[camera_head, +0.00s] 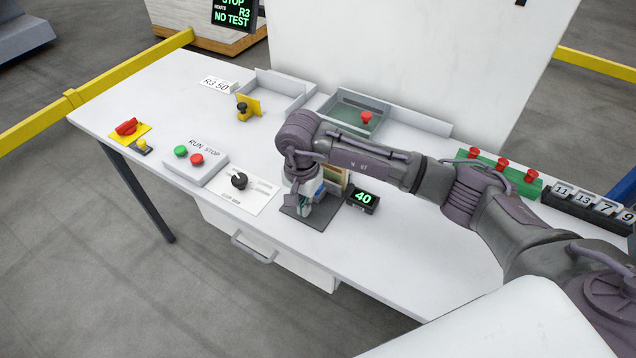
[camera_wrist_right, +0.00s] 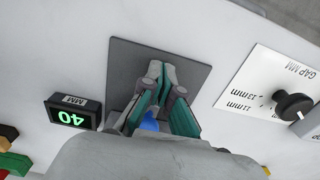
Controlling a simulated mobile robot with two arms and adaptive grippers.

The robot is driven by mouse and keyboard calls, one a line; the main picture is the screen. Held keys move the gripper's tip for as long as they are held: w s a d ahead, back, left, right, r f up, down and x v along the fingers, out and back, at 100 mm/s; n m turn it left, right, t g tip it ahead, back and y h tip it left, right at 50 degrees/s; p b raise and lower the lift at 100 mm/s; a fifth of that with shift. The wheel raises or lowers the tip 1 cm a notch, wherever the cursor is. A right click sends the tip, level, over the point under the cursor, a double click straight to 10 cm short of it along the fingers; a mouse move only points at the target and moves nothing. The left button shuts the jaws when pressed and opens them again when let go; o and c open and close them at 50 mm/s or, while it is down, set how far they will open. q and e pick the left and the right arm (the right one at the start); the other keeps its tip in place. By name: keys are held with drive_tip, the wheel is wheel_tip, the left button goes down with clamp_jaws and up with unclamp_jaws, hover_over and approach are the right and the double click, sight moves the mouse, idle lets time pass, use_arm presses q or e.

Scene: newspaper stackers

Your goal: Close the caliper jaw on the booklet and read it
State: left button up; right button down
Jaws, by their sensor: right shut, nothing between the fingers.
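My right gripper (camera_head: 304,207) is over a dark grey plate (camera_head: 318,219) near the table's front edge. In the right wrist view its fingers (camera_wrist_right: 160,72) are shut with tips together over the plate (camera_wrist_right: 192,62). A small blue part (camera_wrist_right: 150,122) shows between the finger bases; I cannot tell what it belongs to. Behind my gripper, a tan and green upright piece (camera_head: 335,178) is partly hidden. The caliper jaw and booklet cannot be made out clearly. A small black display (camera_head: 363,199) beside the plate reads 40; the right wrist view shows it marked MM (camera_wrist_right: 72,113). My left gripper is not in view.
Left of the plate is a gap dial panel with a black knob (camera_head: 239,181), then a RUN STOP box (camera_head: 196,165). Grey trays (camera_head: 277,88) stand at the back. A green block with several red knobs (camera_head: 502,164) and number tiles are at the right.

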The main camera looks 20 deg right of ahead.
drive_tip(key=shift+w+d+b, duration=0.85)
drive_tip(key=shift+w+d, duration=0.05)
drive_tip(key=shift+d, duration=0.25)
drive_tip(key=shift+w+d+b, duration=0.8)
drive_tip(key=shift+w+d, duration=0.05)
drive_tip(key=shift+d, duration=0.25)
idle(0.9)
drive_tip(key=shift+d+r, duration=0.1)
idle(0.6)
drive_tip(key=shift+s+a, duration=0.45)
drive_tip(key=shift+a, duration=0.2)
drive_tip(key=shift+s+a, duration=0.45)
drive_tip(key=shift+a, duration=0.15)
drive_tip(key=shift+r+p, duration=1.7)
drive_tip(key=shift+r, duration=1.25)
drive_tip(key=shift+r, duration=0.1)
wheel_tip(320, 180, up, 12)
